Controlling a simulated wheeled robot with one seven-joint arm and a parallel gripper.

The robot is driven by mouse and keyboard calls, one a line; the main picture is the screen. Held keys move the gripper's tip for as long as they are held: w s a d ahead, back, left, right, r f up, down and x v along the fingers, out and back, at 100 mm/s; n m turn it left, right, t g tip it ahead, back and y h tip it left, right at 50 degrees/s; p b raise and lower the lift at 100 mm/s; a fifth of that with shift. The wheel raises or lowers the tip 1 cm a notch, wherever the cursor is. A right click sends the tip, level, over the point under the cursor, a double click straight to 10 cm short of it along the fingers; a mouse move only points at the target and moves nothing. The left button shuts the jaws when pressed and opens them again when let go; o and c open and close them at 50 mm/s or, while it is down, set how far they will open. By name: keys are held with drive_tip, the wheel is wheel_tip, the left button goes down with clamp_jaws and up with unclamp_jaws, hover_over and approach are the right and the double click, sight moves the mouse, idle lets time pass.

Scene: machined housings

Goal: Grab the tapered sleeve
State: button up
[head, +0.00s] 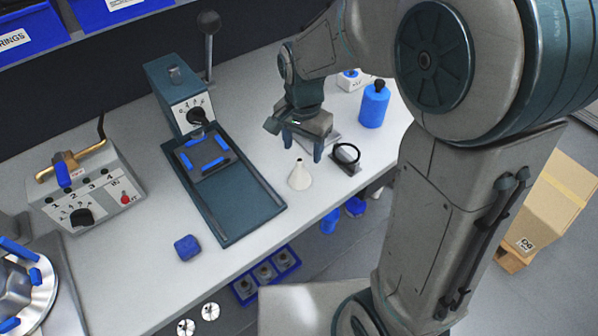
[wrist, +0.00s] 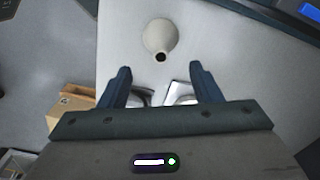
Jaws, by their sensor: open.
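The tapered sleeve (head: 299,176) is an off-white cone with a narrow top. It stands upright on the white bench, right of the teal press. In the wrist view the sleeve (wrist: 160,38) shows from above, with a dark hole at its narrow end. My gripper (head: 303,150) is open and empty, its fingers pointing down above and behind the sleeve in the head view. In the wrist view my gripper (wrist: 160,72) has its fingers spread, with the sleeve beyond the fingertips, apart from them.
A round black-rimmed lens on a stand (head: 346,154) is close to the right of my gripper. A teal press (head: 230,195) stands left of the sleeve. A blue bottle (head: 373,106) is at the back right. The bench's front edge lies just in front of the sleeve.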

sight(300, 159)
drive_tip(key=shift+s+a+f, duration=0.1)
drive_tip(key=shift+a+f, duration=0.05)
drive_tip(key=shift+f, duration=1.4)
drive_tip(key=shift+s+a+f, duration=0.1)
drive_tip(key=shift+a+f, duration=0.05)
drive_tip(key=shift+f, duration=1.4)
drive_tip(key=c, duration=1.1)
